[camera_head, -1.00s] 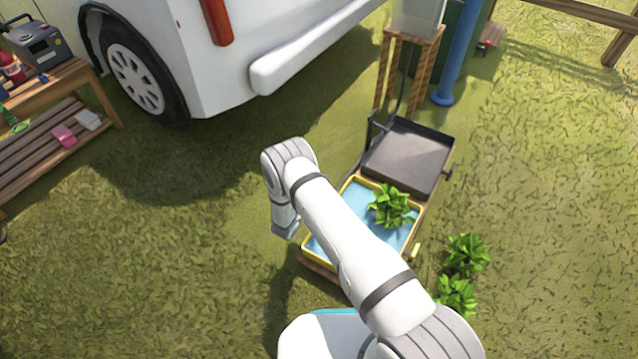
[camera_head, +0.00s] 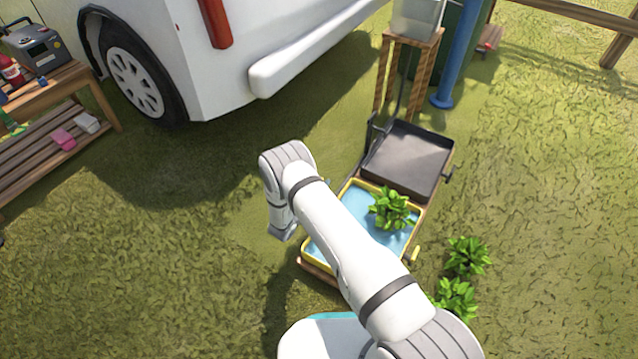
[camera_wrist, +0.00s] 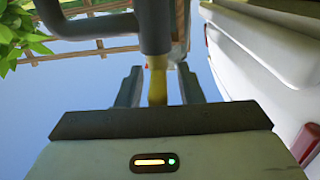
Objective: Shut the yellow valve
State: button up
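In the wrist view, a yellow part (camera_wrist: 158,84), seemingly the valve's handle, shows below a dark grey pipe (camera_wrist: 95,26). It lies between the two fingers of my gripper (camera_wrist: 159,86), with visible gaps on both sides. My gripper is open around it, and no grip shows. In the head view, the yellow-rimmed tray (camera_head: 351,183) holds blue water and a leafy plant (camera_head: 392,209). A small yellow knob (camera_head: 415,253) shows on its right side. My arm covers part of the tray, and the fingers are hidden there.
A black tray (camera_head: 408,160) stands behind the yellow one. A white van (camera_head: 240,70) is at the back left and also fills the right of the wrist view. A wooden bench (camera_head: 60,95) stands at far left. Leafy plants (camera_head: 467,256) grow at right. Grass is open at lower left.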

jog(key=p+v, duration=0.2)
jog(key=v, duration=0.5)
jog(key=shift+s+a, duration=0.25)
jog(key=shift+s, duration=0.1)
